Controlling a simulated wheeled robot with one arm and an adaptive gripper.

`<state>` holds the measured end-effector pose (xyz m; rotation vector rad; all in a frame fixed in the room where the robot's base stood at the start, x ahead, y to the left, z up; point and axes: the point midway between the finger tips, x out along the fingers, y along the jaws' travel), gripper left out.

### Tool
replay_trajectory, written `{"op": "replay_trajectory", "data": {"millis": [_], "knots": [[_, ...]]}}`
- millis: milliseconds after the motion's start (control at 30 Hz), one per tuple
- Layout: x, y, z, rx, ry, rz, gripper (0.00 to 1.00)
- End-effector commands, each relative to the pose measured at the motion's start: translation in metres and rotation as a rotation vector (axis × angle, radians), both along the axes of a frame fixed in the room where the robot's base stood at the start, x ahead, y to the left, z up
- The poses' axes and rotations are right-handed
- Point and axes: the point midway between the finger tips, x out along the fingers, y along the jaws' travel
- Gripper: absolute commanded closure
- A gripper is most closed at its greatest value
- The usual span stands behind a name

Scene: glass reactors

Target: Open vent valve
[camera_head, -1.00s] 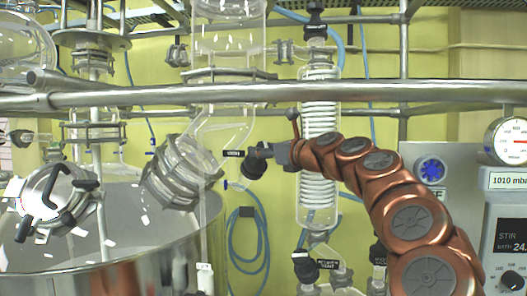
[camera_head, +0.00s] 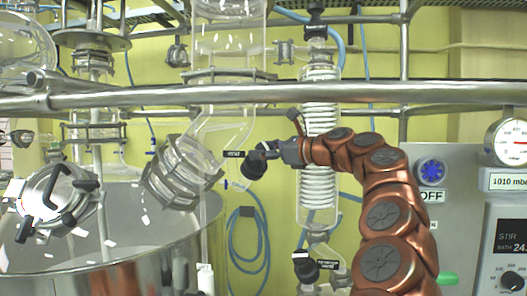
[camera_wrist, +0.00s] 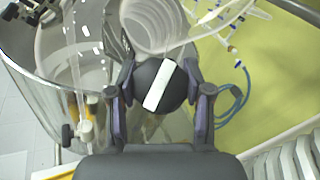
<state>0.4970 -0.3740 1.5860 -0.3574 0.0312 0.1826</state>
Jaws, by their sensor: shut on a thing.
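A black valve knob (camera_head: 253,163) sits on the glass neck below the central glass column, beside a small black label whose text is too small to read surely. In the wrist view the knob (camera_wrist: 174,98) is round and black with a white stripe running aslant across its face. My gripper (camera_head: 271,155) reaches it from the right. In the wrist view my gripper (camera_wrist: 160,80) has one finger on each side of the knob and is shut on it. The valve's inside is not visible.
A steel rail (camera_head: 270,95) runs across above the arm. A glass coil condenser (camera_head: 318,190) stands just behind the arm. A large open vessel (camera_head: 120,262) is at lower left, and a control panel (camera_head: 507,240) at right. Another labelled black valve (camera_head: 305,268) is below.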

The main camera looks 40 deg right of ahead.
Motion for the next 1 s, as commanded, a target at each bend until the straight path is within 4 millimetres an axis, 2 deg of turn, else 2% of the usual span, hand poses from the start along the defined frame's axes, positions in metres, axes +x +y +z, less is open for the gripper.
{"op": "replay_trajectory", "data": {"millis": [1000], "knots": [[0.0002,0.0002,-0.0002,-0.093,0.017,0.094,0.85]]}}
